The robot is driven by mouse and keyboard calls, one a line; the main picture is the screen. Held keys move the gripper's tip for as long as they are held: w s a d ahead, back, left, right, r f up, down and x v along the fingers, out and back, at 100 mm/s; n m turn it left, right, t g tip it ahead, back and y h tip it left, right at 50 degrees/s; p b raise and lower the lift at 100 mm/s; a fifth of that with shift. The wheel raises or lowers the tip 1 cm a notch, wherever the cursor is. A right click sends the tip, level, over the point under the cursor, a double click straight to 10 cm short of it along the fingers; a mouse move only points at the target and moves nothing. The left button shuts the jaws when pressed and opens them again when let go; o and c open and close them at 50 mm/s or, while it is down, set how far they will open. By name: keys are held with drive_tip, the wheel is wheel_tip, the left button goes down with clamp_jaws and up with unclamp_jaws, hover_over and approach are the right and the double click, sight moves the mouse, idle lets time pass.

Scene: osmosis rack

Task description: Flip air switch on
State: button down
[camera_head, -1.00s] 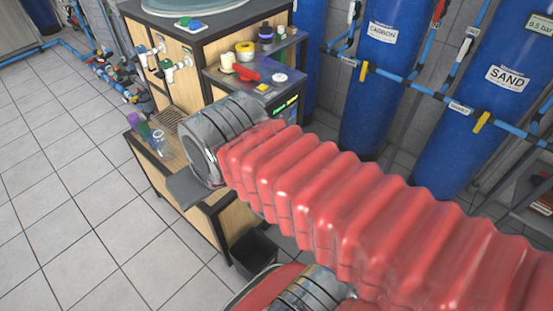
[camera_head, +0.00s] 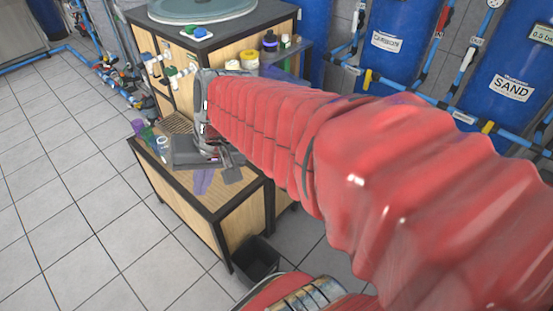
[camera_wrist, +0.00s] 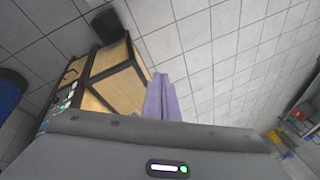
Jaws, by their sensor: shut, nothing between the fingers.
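My gripper (camera_head: 204,182) hangs at the end of my red-sleeved arm, over the low wooden bench in front of the cabinet. Its purple fingers also show in the wrist view (camera_wrist: 162,97), closed together with nothing between them. In the wrist view, a control panel (camera_wrist: 62,103) with small green and white spots is at the left edge of the wooden cabinet, left of and apart from the fingers. I cannot tell which part is the air switch. In the head view, my arm covers the cabinet's control panel.
The wooden bench (camera_head: 225,204) carries small cups and a jar (camera_head: 163,145). Taps (camera_head: 172,75) stick out of the cabinet front. A black bin (camera_head: 254,260) stands on the floor. Blue tanks (camera_head: 395,45) and pipes line the wall at right. The tiled floor at left is clear.

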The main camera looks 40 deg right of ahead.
drive_tip(key=w+d+f+m+t+y, duration=0.2)
drive_tip(key=w+d+f+m, duration=0.55)
drive_tip(key=d, duration=0.35)
drive_tip(key=w+d+f+m+t+y, duration=0.1)
drive_tip(key=w+d+f+m+y, duration=0.2)
drive_tip(key=w+d+f+m, duration=0.6)
drive_tip(key=s+d+f+m+t+h, duration=0.2)
drive_tip(key=s+d+f+m, duration=0.1)
drive_tip(key=d+f, duration=0.4)
drive_tip(key=s+d+f+m+t+h, duration=0.2)
drive_tip(key=s+d+f+m, duration=0.2)
drive_tip(key=d+f+m, duration=0.2)
drive_tip(key=s+d+f+m+t+h, duration=0.2)
drive_tip(key=s+d+f+m, duration=0.1)
drive_tip(key=d+f, duration=0.7)
drive_tip(key=d+m, duration=0.1)
drive_tip(key=d, duration=0.1)
drive_tip(key=shift+s+d+m+t, duration=0.3)
drive_tip(key=shift+s+d+m, duration=0.05)
drive_tip(key=shift+s+d, duration=0.05)
drive_tip(key=r+x, duration=0.1)
drive_tip(key=x, duration=1.3)
drive_tip(key=shift+w, duration=0.15)
